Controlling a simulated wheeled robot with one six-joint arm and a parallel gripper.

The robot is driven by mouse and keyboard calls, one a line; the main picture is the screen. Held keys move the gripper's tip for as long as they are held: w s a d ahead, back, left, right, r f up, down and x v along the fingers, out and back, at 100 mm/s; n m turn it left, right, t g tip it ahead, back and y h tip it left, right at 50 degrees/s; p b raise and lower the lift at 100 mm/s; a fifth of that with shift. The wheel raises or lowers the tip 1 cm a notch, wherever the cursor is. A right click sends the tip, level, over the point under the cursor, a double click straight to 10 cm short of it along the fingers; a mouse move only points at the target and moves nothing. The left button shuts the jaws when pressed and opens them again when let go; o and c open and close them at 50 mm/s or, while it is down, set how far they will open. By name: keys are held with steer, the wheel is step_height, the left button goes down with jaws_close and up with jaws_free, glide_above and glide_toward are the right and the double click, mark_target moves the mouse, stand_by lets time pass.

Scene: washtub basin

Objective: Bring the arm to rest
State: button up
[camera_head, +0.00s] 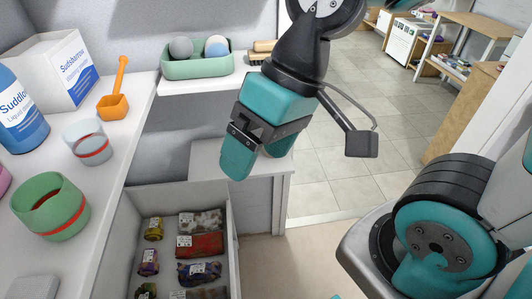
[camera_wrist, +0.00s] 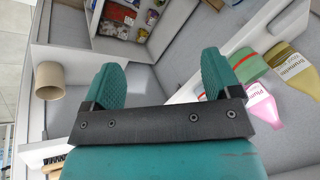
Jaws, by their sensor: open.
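My gripper (camera_head: 257,160) hangs in the air in the head view, above the grey ledge and beside the open drawer. Its teal fingers point down. In the wrist view my gripper (camera_wrist: 160,80) has its two fingers spread apart, with nothing between them. It is open and empty, and touches nothing that I can see.
A drawer (camera_head: 231,243) with several wrapped packets stands below. On the left counter are a blue bottle (camera_head: 20,115), a white box (camera_head: 60,70), an orange scoop (camera_head: 115,100) and a green cup (camera_head: 50,207). A green tray (camera_head: 197,69) holds balls. Tiled floor lies beyond.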

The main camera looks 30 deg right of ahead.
steer(key=s+n, duration=0.1)
steer(key=n, duration=0.2)
steer(key=shift+s+g+h, duration=0.3)
steer(key=shift+s, duration=0.05)
steer(key=shift+r+p, duration=0.45)
steer(key=shift+p, duration=0.05)
stand_by(1.2)
